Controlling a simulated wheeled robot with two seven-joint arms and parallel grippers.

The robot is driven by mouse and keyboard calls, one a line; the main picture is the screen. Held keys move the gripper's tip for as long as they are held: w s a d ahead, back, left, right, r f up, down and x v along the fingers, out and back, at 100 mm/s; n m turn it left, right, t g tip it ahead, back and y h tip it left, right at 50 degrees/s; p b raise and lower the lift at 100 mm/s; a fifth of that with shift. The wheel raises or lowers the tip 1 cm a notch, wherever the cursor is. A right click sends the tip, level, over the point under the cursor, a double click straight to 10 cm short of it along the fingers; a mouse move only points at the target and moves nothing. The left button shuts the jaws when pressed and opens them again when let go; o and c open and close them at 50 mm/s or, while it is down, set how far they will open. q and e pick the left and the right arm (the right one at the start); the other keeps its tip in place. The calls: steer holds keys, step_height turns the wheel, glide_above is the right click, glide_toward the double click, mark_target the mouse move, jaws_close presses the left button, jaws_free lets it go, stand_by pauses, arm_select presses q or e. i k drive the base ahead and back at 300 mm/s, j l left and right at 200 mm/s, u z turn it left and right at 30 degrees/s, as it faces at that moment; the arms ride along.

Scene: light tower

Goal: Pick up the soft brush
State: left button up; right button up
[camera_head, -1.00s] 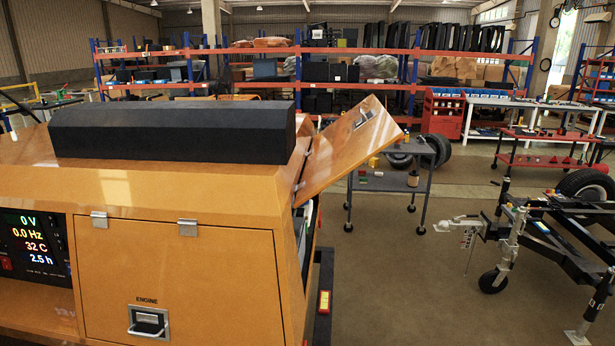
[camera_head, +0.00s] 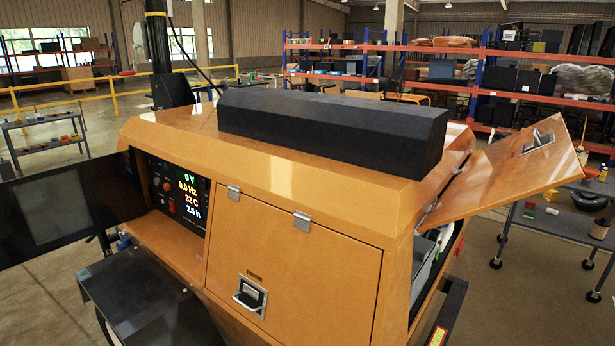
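I cannot make out a soft brush in this view. Small items too small to identify lie on a grey cart (camera_head: 565,222) at the right and on another grey cart (camera_head: 45,146) at the far left. The orange light tower body (camera_head: 290,250) fills the middle, with a long black box (camera_head: 330,128) on top. Neither of my grippers is in view.
An orange side panel (camera_head: 510,165) is raised at the tower's right. A dark open door (camera_head: 60,212) sticks out left of the lit control panel (camera_head: 178,190). Yellow railings (camera_head: 120,95) and loaded shelves (camera_head: 450,75) stand behind. Floor shows around both carts.

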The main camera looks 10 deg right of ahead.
mark_target(529, 214)
steer(key=l+u, duration=0.3)
steer(key=l, duration=0.55)
steer(key=l+u, duration=0.25)
steer(key=l, duration=0.6)
steer(key=l+u, duration=0.3)
steer(key=l, duration=1.5)
steer(key=i+l, duration=0.15)
steer(key=l, duration=1.7)
steer(key=l+z, duration=0.35)
steer(key=i+l+z, duration=0.1)
steer(key=l+z, duration=0.25)
steer(key=l, duration=0.15)
steer(key=i+l+z, duration=0.1)
steer(key=l+z, duration=0.4)
steer(key=z, duration=0.3)
steer(key=i+l+z, duration=0.1)
steer(key=z, duration=0.35)
steer(key=u, duration=2.55)
steer(key=z, duration=1.35)
